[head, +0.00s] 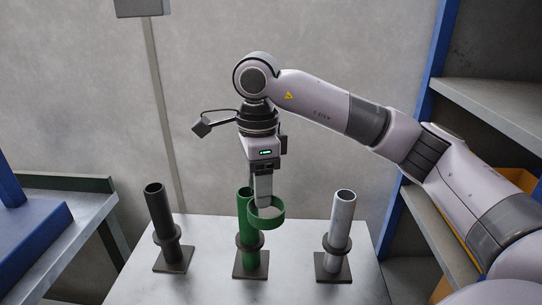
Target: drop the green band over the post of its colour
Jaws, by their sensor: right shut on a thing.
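The green band (278,219) is a short open ring. My right gripper (264,203) points down from above and is shut on it. The green post (245,228) is an upright open tube in the middle of the row. The band hangs near the post's upper part, overlapping its right side in the picture. The post's open top shows to the left of the band, so the band is not around it; whether they touch I cannot tell. My left gripper is not in view.
A black post (160,212) stands left and a pale grey post (342,220) right, each with a dark collar and square base. They share a light tabletop (210,285). A blue-framed shelf (480,95) stands right, a metal bench (75,215) left.

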